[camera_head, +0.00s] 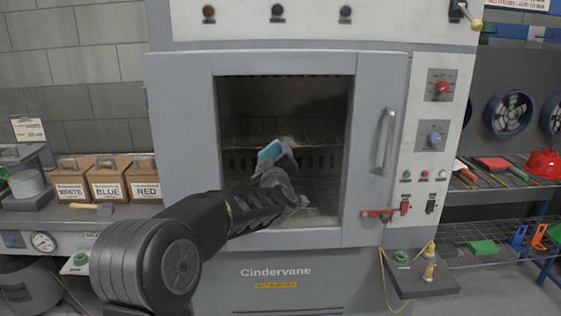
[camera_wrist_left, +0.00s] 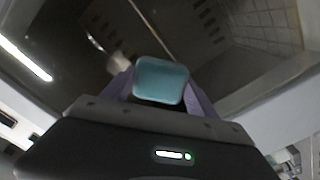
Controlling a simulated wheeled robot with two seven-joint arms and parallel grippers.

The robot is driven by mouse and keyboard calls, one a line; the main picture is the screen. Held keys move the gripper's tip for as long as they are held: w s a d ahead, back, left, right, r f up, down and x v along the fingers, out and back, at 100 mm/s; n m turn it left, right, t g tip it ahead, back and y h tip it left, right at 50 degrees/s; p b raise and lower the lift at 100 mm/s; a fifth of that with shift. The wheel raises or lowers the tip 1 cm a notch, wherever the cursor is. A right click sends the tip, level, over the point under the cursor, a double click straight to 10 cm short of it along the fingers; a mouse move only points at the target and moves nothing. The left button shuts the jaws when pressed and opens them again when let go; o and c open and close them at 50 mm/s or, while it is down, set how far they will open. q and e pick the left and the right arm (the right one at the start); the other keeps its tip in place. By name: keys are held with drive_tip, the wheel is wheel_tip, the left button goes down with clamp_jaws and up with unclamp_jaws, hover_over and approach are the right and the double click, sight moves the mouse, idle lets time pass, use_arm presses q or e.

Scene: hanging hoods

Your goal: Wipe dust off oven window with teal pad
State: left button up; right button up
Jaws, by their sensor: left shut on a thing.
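The oven (camera_head: 388,65) has a closed-looking grey door with a dark window (camera_head: 320,115), through which racks show. My left gripper (camera_head: 278,155) is in front of the middle of the window. It is shut on the teal pad (camera_head: 270,150), which also shows between the purple fingers in the left wrist view (camera_wrist_left: 161,80). A pale dusty smudge (camera_head: 287,140) shows on the window just above the pad; it is a blurred light patch left of the pad in the wrist view (camera_wrist_left: 119,64). Whether the pad touches the glass I cannot tell. My right gripper is not in view.
The door handle (camera_head: 386,142) is right of the window, with a red latch (camera_head: 383,212) below it. Bins marked white, blue and red (camera_head: 107,182) stand on the left counter. A small shelf (camera_head: 420,283) juts out at lower right.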

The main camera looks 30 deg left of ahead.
use_arm(q)
drive_tip(key=shift+s+a, duration=0.15)
drive_tip(key=shift+a, duration=0.15)
drive_tip(key=shift+r, duration=0.1)
wheel_tip(320, 180, up, 2)
drive_tip(key=shift+s+r+p, duration=0.1)
drive_tip(key=shift+p, duration=1)
drive_tip(key=shift+d, duration=0.1)
drive_tip(key=shift+w+d+p, duration=0.3)
drive_tip(key=shift+w+d, duration=0.15)
drive_tip(key=shift+w+d+p, duration=0.4)
drive_tip(key=shift+w+d, duration=0.25)
drive_tip(key=shift+d, duration=0.2)
drive_tip(key=shift+d, duration=0.1)
